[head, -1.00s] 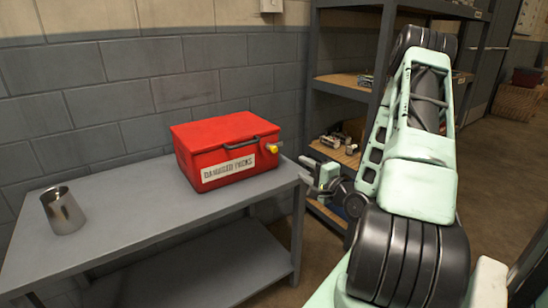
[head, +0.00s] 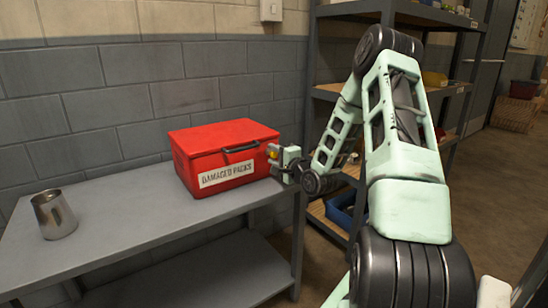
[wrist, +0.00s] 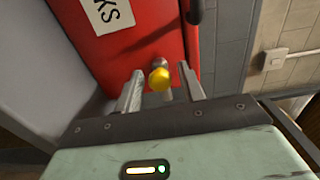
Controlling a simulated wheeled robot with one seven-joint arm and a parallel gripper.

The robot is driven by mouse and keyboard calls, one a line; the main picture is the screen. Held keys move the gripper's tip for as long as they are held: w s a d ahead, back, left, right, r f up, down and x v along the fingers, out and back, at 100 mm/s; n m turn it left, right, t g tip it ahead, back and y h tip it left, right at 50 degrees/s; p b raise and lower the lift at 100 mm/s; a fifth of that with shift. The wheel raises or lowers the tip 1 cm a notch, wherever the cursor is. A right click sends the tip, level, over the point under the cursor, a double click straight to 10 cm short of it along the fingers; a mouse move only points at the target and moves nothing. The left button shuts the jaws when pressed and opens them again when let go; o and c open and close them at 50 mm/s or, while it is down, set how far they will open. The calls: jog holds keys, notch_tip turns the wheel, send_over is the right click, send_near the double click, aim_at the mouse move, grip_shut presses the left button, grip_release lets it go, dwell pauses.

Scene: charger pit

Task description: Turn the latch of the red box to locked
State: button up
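In the wrist view the red box (wrist: 145,55) fills the upper middle. Its latch, a yellow-tipped knob (wrist: 159,78) on a metal stem, stands between my fingers. My gripper (head: 279,157) is at the box's right front corner in the head view. In the wrist view my gripper (wrist: 160,90) is open, one finger on each side of the knob, with gaps visible. The latch's lock setting cannot be read.
A metal cup (head: 54,214) stands on the left of the grey table (head: 140,222). A shelf rack (head: 333,95) stands right of the table, behind my arm, with a blue bin (head: 342,212) low on it. The table between cup and box is clear.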

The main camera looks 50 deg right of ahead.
jog(key=shift+w+d, duration=0.1)
jog(key=shift+w, duration=0.2)
grip_shut()
jog(key=c, duration=0.8)
grip_release()
jog(key=shift+c, duration=0.2)
